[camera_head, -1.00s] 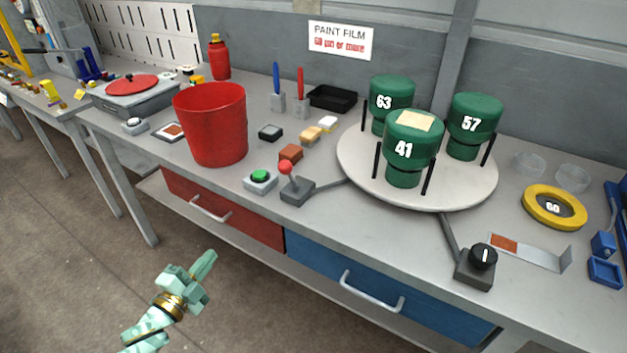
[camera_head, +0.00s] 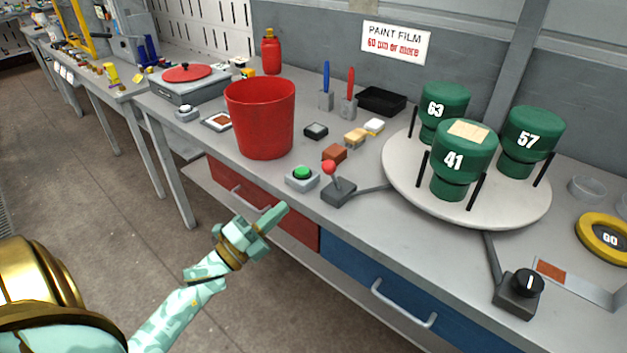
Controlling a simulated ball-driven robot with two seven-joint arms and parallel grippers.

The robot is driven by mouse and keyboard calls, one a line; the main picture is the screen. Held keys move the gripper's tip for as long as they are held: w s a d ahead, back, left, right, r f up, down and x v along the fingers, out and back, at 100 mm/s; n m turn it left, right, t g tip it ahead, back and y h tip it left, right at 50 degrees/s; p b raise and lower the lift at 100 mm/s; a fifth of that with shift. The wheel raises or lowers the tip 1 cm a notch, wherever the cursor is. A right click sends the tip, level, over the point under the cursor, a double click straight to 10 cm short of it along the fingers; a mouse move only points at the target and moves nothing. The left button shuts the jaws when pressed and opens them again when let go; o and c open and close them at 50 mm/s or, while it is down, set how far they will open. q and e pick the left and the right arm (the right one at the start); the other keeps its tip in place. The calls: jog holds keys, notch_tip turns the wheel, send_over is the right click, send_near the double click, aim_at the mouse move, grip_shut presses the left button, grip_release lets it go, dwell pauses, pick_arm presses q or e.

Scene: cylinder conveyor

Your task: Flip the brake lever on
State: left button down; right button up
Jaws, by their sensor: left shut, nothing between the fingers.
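The brake lever (camera_head: 329,168) has a red ball knob on a short stem, rising from a small dark grey base (camera_head: 338,193) near the bench's front edge. Its stem leans slightly left in the picture. A flat grey bar joins the base to the round white turntable (camera_head: 400,182). My left gripper (camera_head: 283,211) is shut and empty, in front of the bench, below and left of the lever and apart from it. My right gripper is not in view.
A green button box (camera_head: 301,174) stands just left of the lever, and a brown block (camera_head: 334,153) behind it. A red bucket (camera_head: 260,120) is farther left. Green numbered canisters (camera_head: 464,160) stand on the turntable. A black knob (camera_head: 528,283) is at right.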

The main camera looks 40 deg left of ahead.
aim_at(324, 171)
pick_arm(q)
jog(key=x, duration=1)
jog(key=shift+w, duration=0.35)
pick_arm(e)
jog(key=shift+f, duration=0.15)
pick_arm(q)
jog(key=shift+r, duration=0.1)
